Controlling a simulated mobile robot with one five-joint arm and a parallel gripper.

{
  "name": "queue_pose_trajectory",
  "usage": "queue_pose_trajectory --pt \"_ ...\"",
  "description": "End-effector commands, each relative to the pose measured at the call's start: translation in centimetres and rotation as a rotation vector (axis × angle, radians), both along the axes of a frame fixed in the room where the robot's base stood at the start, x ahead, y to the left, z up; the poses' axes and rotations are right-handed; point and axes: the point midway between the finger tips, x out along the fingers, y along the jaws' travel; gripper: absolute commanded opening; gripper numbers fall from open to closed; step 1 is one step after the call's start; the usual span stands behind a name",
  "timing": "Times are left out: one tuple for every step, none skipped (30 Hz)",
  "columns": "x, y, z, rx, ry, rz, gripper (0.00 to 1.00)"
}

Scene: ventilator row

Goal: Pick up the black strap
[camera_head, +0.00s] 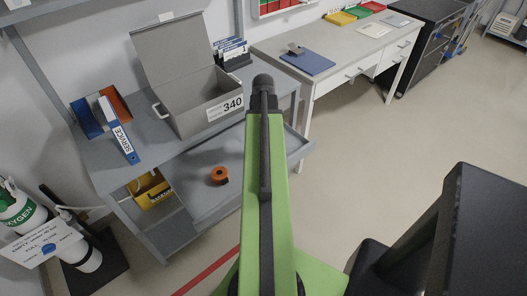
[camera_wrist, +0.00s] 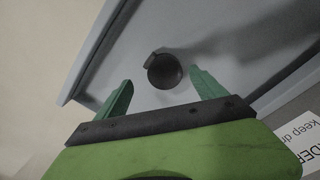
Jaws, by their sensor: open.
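A dark, round, coiled item with a small tab at its upper left, likely the black strap (camera_wrist: 163,71), lies on a grey surface (camera_wrist: 190,22) in the wrist view. My gripper (camera_wrist: 161,79) is open, with one green finger on each side of the picture and the dark coil showing between and slightly beyond the tips. No contact shows, and I cannot tell the height of the fingers above the surface. In the head view my green arm reaches toward the grey cart (camera_head: 190,160), and its far end hides the gripper and the coil.
An open grey box (camera_head: 190,115) marked 340 stands on the cart, left of my arm. A blue binder (camera_head: 124,142) lies farther left. A white printed sheet (camera_wrist: 302,140) shows at the wrist view's lower right.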

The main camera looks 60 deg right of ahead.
Motion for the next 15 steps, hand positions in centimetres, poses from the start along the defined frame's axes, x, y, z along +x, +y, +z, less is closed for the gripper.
queue_pose_trajectory --pt "0.1 0.0 -0.7 0.0 0.0 0.0 0.8" --pt "0.1 0.1 -1.1 0.0 0.0 0.0 0.8" --pt "0.2 0.1 -1.8 0.0 0.0 0.0 0.8" --pt "0.3 0.1 -2.3 0.0 0.0 0.0 0.8" --pt "0.3 0.2 -2.9 0.0 0.0 0.0 0.8" --pt "0.4 0.2 -3.7 0.0 0.0 0.0 0.8" --pt "0.5 0.3 -4.2 0.0 0.0 0.0 0.8" --pt "0.5 0.2 -4.7 0.0 0.0 0.0 0.8" --pt "0.5 0.2 -5.1 0.0 0.0 0.0 0.8" --pt "0.5 0.2 -5.3 0.0 0.0 0.0 0.8" --pt "0.5 0.2 -5.4 0.0 0.0 0.0 0.8" --pt "0.5 0.2 -5.3 0.0 0.0 0.0 0.8" --pt "0.5 0.2 -5.2 0.0 0.0 0.0 0.8" --pt "0.5 0.2 -5.1 0.0 0.0 0.0 0.8" --pt "0.5 0.2 -5.0 0.0 0.0 0.0 0.8"
